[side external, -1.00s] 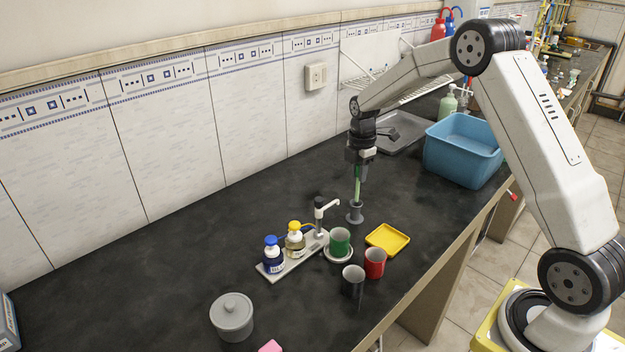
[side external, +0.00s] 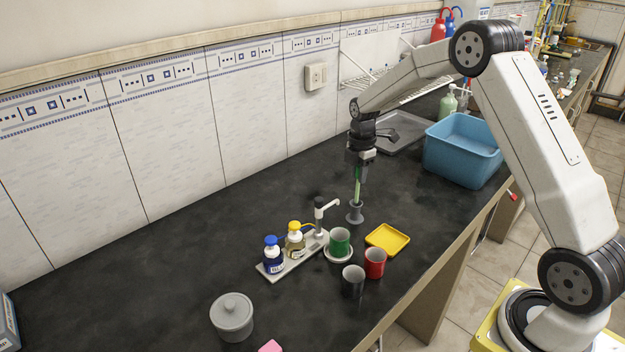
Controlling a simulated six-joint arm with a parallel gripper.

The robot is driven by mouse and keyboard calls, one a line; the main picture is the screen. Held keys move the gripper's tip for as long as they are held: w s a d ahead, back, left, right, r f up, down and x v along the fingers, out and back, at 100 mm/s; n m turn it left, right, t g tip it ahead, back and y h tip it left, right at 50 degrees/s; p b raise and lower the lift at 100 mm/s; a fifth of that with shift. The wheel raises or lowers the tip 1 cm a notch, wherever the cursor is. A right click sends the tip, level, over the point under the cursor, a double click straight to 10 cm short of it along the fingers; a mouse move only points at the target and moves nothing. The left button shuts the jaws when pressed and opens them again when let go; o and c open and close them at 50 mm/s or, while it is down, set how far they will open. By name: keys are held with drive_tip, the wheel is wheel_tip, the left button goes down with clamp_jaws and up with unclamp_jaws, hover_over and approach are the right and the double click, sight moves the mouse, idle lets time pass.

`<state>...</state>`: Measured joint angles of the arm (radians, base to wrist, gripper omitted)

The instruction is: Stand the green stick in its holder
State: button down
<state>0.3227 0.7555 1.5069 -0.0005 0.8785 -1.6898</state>
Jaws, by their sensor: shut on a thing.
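The green stick (side external: 357,190) is upright below my gripper (side external: 360,175), which is shut on its upper part. The grey holder (side external: 355,213) stands on the dark bench directly under the stick. The stick's lower end meets the mouth of the holder in the side view. How deep it sits inside is hidden by the holder's wall.
A green cup (side external: 340,240) on a white saucer, a red cup (side external: 375,263), a black cup (side external: 353,281) and a yellow tray (side external: 388,239) stand nearby. A bottle rack (side external: 275,275) is left of the holder. A blue basin (side external: 463,150) stands at the right.

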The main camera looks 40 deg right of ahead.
sight(356, 202)
drive_tip(key=shift+f, duration=2.7)
idle(1.9)
drive_tip(key=shift+c, duration=0.3)
unclamp_jaws()
drive_tip(key=shift+r, duration=0.2)
drive_tip(key=shift+r, duration=2.85)
